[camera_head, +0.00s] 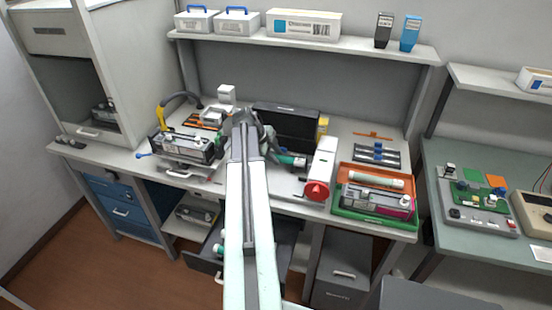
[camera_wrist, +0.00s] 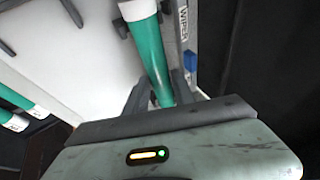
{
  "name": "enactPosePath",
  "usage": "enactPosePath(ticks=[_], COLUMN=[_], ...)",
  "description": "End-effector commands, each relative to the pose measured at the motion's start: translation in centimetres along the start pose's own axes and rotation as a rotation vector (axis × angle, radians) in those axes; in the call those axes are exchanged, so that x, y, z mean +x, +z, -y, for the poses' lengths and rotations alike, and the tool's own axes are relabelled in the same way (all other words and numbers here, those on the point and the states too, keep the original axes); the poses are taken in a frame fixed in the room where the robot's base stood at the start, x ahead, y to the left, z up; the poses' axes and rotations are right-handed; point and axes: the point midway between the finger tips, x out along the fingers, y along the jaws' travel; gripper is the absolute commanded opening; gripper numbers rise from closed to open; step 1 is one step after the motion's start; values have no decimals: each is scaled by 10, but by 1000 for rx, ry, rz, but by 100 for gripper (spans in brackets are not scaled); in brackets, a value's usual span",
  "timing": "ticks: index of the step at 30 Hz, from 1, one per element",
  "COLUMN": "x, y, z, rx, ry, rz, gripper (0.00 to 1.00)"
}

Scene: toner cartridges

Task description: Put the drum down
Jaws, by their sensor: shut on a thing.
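The drum (camera_wrist: 150,50) is a green cylinder with a white collar, running up the wrist view between my fingers. My gripper (camera_wrist: 160,98) is shut on its near end. The collar is at the top edge of the wrist view, and the rest of the drum is cut off there. In the head view the drum (camera_head: 290,160) shows as a small teal piece beside my gripper (camera_head: 274,156), above the middle of the bench. My arm hides part of the bench there. I cannot tell whether the drum touches the surface below.
A white and red container (camera_head: 320,172) stands close to the right of the drum. A black box (camera_head: 288,126) is behind. A green tray (camera_head: 372,222) holding a cartridge is further right. A cartridge unit (camera_head: 186,146) stands left. More green cylinders (camera_wrist: 12,105) show in the wrist view.

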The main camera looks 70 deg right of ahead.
Motion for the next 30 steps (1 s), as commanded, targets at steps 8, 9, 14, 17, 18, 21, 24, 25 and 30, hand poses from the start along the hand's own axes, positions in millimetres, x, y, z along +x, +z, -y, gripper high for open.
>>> enactPosePath(ticks=[8,9,14,17,18,21,24,25,30], x=[3,3,3,2,0,-9,-26,-32,-75], y=[2,2,2,2,1,-1,-2,-2,-3], z=[-2,-2,-2,-1,0,1,2,2,4], rx=[-1,-1,-1,-1,-1,-2,-2,-2,-3], ry=[0,0,0,0,0,-1,-1,-1,-1], rz=[0,0,0,0,0,1,1,1,1], gripper=[52,52,52,52,52,52,52,52,52])
